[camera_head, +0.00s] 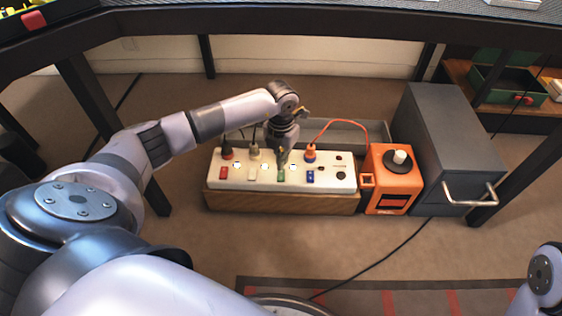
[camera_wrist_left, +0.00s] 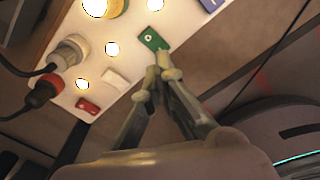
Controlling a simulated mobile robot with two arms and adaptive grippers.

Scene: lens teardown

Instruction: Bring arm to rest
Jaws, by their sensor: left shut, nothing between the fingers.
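My left gripper (camera_head: 283,158) hangs over the middle of a white power strip (camera_head: 233,176), with its fingertips close to the green switch (camera_head: 281,176). In the left wrist view the closed fingertips (camera_wrist_left: 160,75) are beside the green switch (camera_wrist_left: 153,40); I cannot tell whether they touch it. The gripper is shut and empty. My left arm (camera_head: 160,141) reaches in from the left. A part of my right arm (camera_head: 543,275) shows at the lower right edge, and its gripper is out of view.
The strip sits on a wooden block (camera_head: 290,202). Plugs with dark and orange cords stand in it. An orange box (camera_head: 393,186) and a grey cabinet (camera_head: 440,140) with a handle stand to the right. A dark table edge (camera_head: 300,24) spans above. Floor in front is mostly clear.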

